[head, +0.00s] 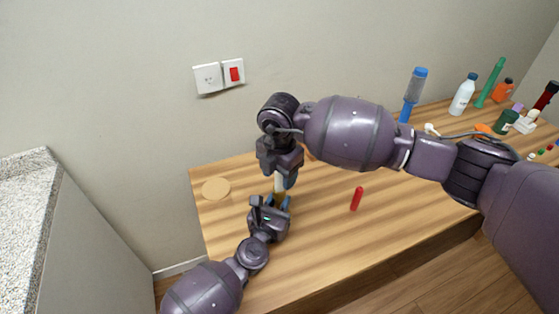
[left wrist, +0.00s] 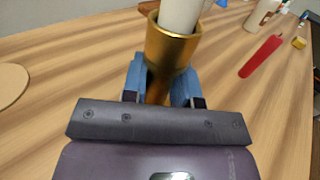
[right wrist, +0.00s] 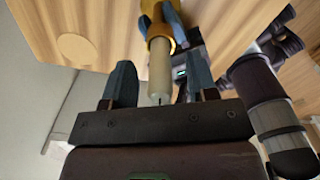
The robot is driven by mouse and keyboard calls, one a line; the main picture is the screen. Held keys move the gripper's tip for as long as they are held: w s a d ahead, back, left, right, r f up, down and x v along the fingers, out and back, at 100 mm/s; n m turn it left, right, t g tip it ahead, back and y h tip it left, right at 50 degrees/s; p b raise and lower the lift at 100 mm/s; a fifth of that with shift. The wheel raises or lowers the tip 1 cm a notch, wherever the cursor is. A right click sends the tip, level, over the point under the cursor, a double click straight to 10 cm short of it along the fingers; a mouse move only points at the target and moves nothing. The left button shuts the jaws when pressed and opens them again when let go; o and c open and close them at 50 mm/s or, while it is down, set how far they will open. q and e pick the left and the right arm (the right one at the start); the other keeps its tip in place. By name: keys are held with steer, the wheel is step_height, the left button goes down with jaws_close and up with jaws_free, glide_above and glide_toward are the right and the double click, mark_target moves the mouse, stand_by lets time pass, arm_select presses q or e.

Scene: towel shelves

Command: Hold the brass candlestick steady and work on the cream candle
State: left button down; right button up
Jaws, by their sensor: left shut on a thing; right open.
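The brass candlestick (left wrist: 168,48) stands in my left gripper (left wrist: 160,85), whose blue fingers are shut around its stem below the cup. The cream candle (left wrist: 181,14) sits in the cup; in the right wrist view (right wrist: 159,72) its wick end points toward my right gripper. My right gripper (right wrist: 160,82) is open, with the candle's free end between its spread fingers and a gap on both sides. In the head view, my right gripper (head: 283,181) is above my left gripper (head: 275,203), and they hide most of the candlestick; a little of the candle (head: 280,185) shows.
A flat round tan disc (head: 216,188) lies at the left. A white bottle (head: 462,95), a green stick (head: 490,82) and a dark green jar (head: 506,122) crowd the far right. The front middle is clear.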

steer(key=shift+f, duration=0.65)
steer(key=shift+c, duration=0.3)
jaws_close()
steer(key=shift+r, duration=0.15)
steer(key=shift+r, duration=2.85)
steer(key=shift+r, duration=2)
arm_select(q)
steer(key=c, duration=0.8)
jaws_free()
